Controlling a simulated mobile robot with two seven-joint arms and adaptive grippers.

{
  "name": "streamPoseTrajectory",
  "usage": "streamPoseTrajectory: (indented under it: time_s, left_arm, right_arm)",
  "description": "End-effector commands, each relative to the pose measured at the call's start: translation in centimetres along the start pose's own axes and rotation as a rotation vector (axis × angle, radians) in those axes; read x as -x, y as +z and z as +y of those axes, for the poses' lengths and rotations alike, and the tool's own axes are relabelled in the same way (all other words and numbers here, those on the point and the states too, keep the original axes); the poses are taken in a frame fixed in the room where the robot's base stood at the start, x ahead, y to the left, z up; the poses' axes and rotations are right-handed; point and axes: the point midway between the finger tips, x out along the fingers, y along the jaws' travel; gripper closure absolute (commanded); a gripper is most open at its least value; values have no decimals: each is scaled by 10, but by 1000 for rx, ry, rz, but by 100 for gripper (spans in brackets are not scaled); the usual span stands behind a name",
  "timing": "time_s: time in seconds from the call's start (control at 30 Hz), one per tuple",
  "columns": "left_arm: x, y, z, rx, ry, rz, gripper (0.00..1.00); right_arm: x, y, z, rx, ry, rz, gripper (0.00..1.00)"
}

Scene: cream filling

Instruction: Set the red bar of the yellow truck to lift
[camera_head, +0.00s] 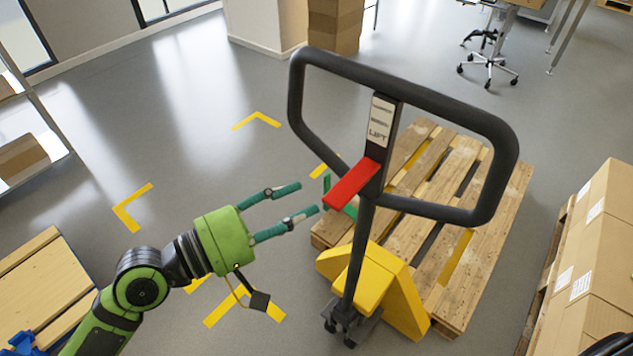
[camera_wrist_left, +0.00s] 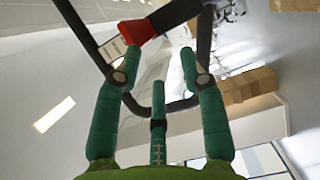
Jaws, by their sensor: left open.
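The yellow truck (camera_head: 376,284) stands right of centre in the head view, with a black loop handle (camera_head: 505,165) on a dark shaft. Its red bar (camera_head: 350,184) sticks out to the lower left from the handle's middle, below a plate reading LIFT (camera_head: 380,121). My left gripper (camera_head: 310,198) is open and empty, its teal fingers pointing at the red bar from the left. In the left wrist view, the red bar (camera_wrist_left: 137,31) is at the top, just beyond the left fingertip of the gripper (camera_wrist_left: 160,68); I cannot tell whether they touch. My right gripper is not visible.
A wooden pallet (camera_head: 482,245) lies behind the truck. Stacked cardboard boxes (camera_head: 597,265) stand at the right, and another pallet (camera_head: 45,290) is at the lower left. The grey floor (camera_head: 190,100) is open at the upper left, with yellow corner marks (camera_head: 128,208).

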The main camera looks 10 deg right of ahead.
Motion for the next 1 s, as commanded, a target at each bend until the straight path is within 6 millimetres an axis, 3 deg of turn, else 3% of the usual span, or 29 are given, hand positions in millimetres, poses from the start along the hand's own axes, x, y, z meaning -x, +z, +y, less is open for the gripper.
streamPoseTrajectory:
  time_s: [0.03, 0.17, 0.6, 0.97, 1.0]
  left_arm:
    - [1, 12, 12, 10, 13, -35, 59]
    - [-1, 25, 24, 28, 27, -71, 59]
    - [-60, 28, 26, 28, 28, -69, 59]
    - [-68, 28, 24, 26, 27, -67, 59]
    - [-68, 28, 24, 26, 27, -67, 67]
  right_arm:
    - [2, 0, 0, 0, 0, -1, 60]
    - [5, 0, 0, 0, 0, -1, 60]
    - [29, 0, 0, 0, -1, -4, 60]
    - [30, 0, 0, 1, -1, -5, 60]
    - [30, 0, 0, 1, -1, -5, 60]
